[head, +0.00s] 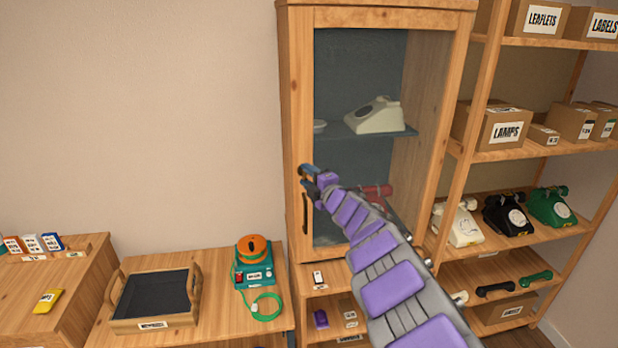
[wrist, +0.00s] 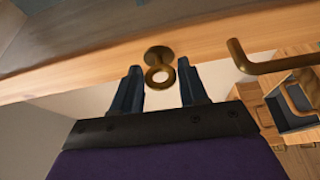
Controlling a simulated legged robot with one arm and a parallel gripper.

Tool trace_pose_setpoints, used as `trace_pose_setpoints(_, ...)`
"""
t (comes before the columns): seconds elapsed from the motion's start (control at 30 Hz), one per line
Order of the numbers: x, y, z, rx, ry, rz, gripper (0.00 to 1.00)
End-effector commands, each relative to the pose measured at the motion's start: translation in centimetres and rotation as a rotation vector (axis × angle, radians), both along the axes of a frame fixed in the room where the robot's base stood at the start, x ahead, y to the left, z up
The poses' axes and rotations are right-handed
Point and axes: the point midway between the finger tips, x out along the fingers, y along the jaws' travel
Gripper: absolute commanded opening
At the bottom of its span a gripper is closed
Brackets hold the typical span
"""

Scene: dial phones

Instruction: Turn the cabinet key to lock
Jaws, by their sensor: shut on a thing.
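The wood-framed cabinet (head: 293,90) has a glass front, and its door looks closed. The brass key (wrist: 159,76), with a ring-shaped bow, sits in a round lock plate on the door frame in the wrist view. My gripper (head: 308,173) is at the left door frame, above the door handle (head: 305,213). In the wrist view my gripper (wrist: 160,90) has one dark finger on each side of the key bow, shut on it. Finger contact is hard to make out there. In the head view the key is hidden behind my gripper.
The brass handle (wrist: 272,66) sticks out close to the right of my fingers in the wrist view. A low table holds a black-lined tray (head: 153,325) and a teal-and-orange device (head: 253,265). Shelves with phones and boxes (head: 505,131) stand right. The wall left is bare.

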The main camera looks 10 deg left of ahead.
Motion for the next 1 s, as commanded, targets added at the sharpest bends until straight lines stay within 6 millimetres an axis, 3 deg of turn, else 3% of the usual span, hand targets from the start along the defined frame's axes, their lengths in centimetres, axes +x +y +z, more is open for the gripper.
trace_pose_setpoints(0.73, -0.03, 0.27, -0.32, -0.084, -0.018, 0.003, 0.13)
trace_pose_setpoints(0.77, -0.03, 0.28, -0.32, -0.084, -0.019, 0.004, 0.46)
trace_pose_setpoints(0.93, -0.03, 0.18, -0.20, -0.081, -0.020, 0.003, 0.62)
trace_pose_setpoints(1.0, -0.06, 0.14, -0.14, -0.081, -0.021, 0.002, 0.64)
